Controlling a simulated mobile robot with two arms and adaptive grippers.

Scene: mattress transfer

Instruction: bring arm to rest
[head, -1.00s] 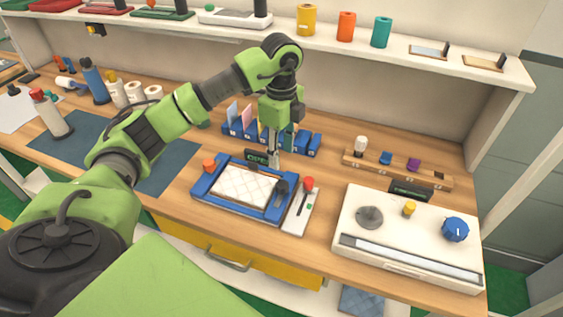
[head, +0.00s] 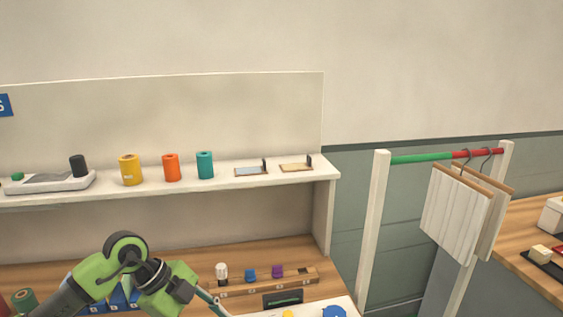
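My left arm comes in at the bottom left of the head view, bent at a green and black joint above the wooden workbench (head: 235,255). My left gripper (head: 212,302) points down and right, and its tips run close to the bottom edge of the picture. The fingers look thin and close together, but they are too small to tell whether they are open or shut. I see nothing clearly held. My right arm and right gripper are out of view.
Behind the arm, a white shelf (head: 220,178) carries yellow (head: 130,170), orange (head: 171,167) and teal (head: 205,165) cylinders. A wooden peg rack (head: 300,280) lies right of the gripper. Further right stands a hanging rail (head: 425,158) with white panels (head: 455,210).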

